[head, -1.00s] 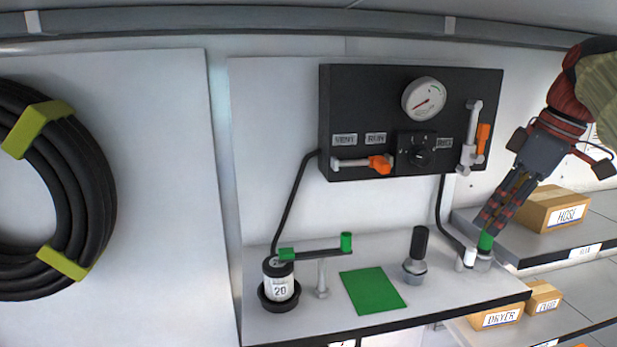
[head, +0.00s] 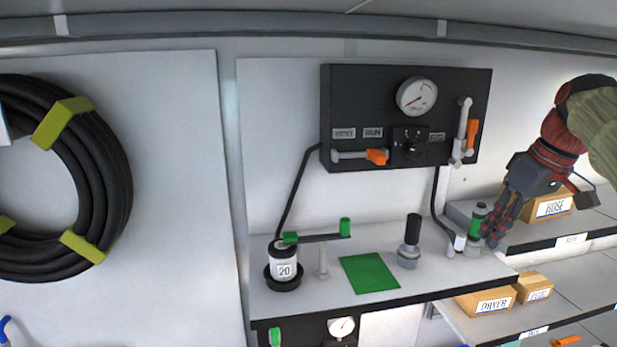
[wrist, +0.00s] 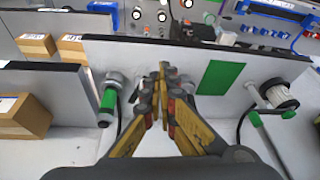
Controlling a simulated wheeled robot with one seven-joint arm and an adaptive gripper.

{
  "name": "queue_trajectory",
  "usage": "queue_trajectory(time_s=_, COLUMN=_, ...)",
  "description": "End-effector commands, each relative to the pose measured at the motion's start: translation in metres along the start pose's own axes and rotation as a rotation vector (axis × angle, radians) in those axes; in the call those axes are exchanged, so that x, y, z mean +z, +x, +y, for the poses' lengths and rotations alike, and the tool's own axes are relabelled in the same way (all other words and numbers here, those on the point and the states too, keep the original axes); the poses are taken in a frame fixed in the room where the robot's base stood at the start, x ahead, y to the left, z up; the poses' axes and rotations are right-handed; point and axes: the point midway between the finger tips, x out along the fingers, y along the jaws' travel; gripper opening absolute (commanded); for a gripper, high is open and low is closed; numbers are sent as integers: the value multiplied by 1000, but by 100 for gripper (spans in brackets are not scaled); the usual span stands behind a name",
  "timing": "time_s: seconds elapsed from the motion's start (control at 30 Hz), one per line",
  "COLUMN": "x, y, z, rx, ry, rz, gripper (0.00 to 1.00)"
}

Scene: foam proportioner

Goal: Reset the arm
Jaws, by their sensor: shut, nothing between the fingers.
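My gripper (head: 497,225) is shut and empty at the right end of the grey shelf (head: 432,281), just right of a green-banded grey fitting (head: 476,222). I cannot tell from the head view whether they touch. In the wrist view, my closed fingers (wrist: 162,78) point over the shelf, and the green-banded fitting (wrist: 108,98) stands apart to their left. My arm reaches in from the upper right of the head view.
A black panel (head: 350,105) with a gauge (head: 416,96) and orange-handled levers hangs above the shelf. A black-handled fitting (head: 411,243), green pad (head: 369,273), green-ended bar (head: 318,238) and container (head: 285,268) occupy the shelf. Boxes (head: 487,301) sit at right.

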Motion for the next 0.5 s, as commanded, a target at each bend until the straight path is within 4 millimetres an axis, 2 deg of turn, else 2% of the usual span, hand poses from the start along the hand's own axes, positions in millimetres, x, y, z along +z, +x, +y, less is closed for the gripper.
queue_trajectory(time_s=0.13, x=17, y=31, z=3, rx=35, ry=142, rz=-7, gripper=0)
queue_trajectory(time_s=0.27, x=40, y=69, z=-5, rx=73, ry=266, rz=-7, gripper=0)
queue_trajectory(time_s=0.37, x=67, y=112, z=-21, rx=110, ry=362, rz=-1, gripper=0)
queue_trajectory(time_s=0.5, x=117, y=181, z=-56, rx=162, ry=468, rz=23, gripper=0)
